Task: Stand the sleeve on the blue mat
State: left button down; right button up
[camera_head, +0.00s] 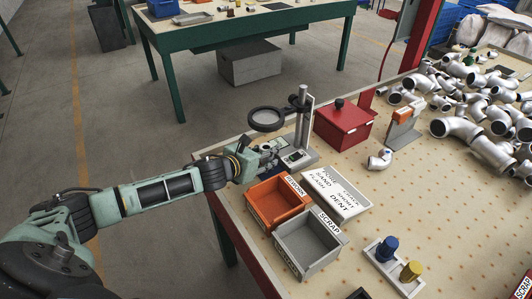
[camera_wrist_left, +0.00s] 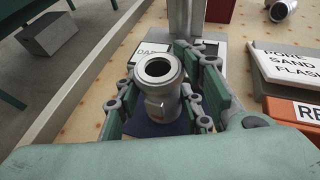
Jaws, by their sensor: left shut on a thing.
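The sleeve (camera_wrist_left: 156,103) is a short grey metal tube with a flanged open top, seen from above in the left wrist view. My left gripper (camera_wrist_left: 160,100) is shut on it, with green fingers on both sides. The sleeve looks roughly upright, its open end up. The dark blue mat (camera_wrist_left: 148,128) shows below and around its lower part. I cannot tell whether the sleeve's base touches the mat. In the head view my left gripper (camera_head: 264,158) is beside the magnifier stand, and it largely hides the sleeve and mat. My right gripper is not in view.
The magnifier stand (camera_head: 302,120) rises close behind the gripper. An orange rework bin (camera_head: 291,211), a grey scrap bin (camera_head: 326,266) and a white label board (camera_head: 345,201) are nearby. A red box (camera_head: 349,133) stands behind. Pipe castings (camera_head: 455,128) crowd the right.

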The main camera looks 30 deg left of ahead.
pick_arm(q)
jog(key=c, duration=1.2)
grip_release()
jog(key=shift+o, duration=0.2)
jog(key=shift+s+r, duration=0.1)
jog(key=shift+s, duration=0.05)
jog(key=b+v, duration=0.1)
jog(key=v, duration=1)
jog(key=shift+s+r, duration=0.15)
jog(key=shift+s, duration=0.15)
